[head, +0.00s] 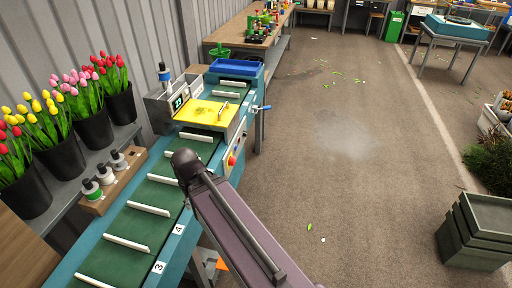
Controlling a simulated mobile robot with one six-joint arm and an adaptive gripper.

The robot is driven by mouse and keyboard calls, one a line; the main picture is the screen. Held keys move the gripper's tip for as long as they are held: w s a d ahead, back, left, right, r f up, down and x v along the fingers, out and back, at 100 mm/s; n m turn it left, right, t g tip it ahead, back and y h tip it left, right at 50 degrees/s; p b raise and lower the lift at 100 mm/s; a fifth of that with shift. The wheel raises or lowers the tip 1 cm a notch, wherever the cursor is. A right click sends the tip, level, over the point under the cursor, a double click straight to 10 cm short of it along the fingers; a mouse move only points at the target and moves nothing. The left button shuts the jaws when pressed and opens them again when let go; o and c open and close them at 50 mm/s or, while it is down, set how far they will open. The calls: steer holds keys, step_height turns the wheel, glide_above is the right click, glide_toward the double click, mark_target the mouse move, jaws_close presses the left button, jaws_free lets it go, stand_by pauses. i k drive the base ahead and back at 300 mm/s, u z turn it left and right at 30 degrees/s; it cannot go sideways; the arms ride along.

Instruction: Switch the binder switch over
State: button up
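The binder (205,112) sits across the green conveyor, with a yellow top plate and a grey box carrying a small lit display (179,102). On its right side is a light control panel (239,143) with a red and yellow button (232,160). The binder switch is too small to make out, and its position cannot be told. My arm reaches up from the bottom edge to a dark rounded joint in front of the belt, just below the binder. My gripper cannot be seen.
The slatted conveyor (165,190) runs from lower left to a blue tray (235,67). A blue handle (262,108) juts out on its right. Tulip buckets (63,153) and a bottle rack (112,180) line the left. Stacked crates (475,230) stand right; the floor between is mostly clear.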

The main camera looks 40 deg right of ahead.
mark_target(232, 161)
steer(key=z, duration=0.75)
steer(key=k, duration=1)
steer(key=u, duration=0.05)
steer(key=i, duration=0.95)
